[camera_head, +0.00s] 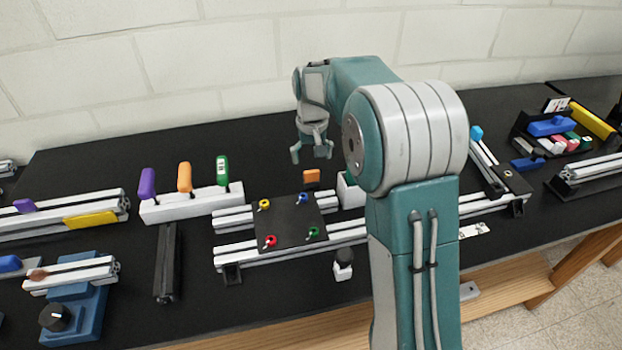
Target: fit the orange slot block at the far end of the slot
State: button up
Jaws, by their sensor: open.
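A small orange block (312,176) stands just behind the black plate, near the picture's centre. It looks like the slot block. My gripper (311,156) hangs fingers down above it, open with nothing between the fingers. A gap shows between the fingertips and the block. Pale slotted extrusion rails (345,231) run left to right in front of the block and under the plate. My arm hides part of the rails and the table to the right of the block. I cannot tell which slot is meant.
The black plate (284,226) carries several coloured knobs. A white rack (190,204) holds purple, orange and green handles upright at left. A white block (349,191) stands close right of the orange block. A black bin (530,135) with coloured pieces is far right.

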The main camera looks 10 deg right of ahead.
aim_at(311, 171)
notch_tip(311, 171, down, 7)
jog(key=shift+a+f, duration=0.1)
dwell(0.3)
grip_shut()
jog(key=shift+w+r, duration=0.1)
jog(key=shift+r, duration=0.55)
jog(key=s+r, duration=1.1)
jog(key=s, duration=0.3)
jog(key=shift+d+r, duration=0.35)
jog(key=shift+r, duration=0.05)
jog(key=shift+s, duration=0.1)
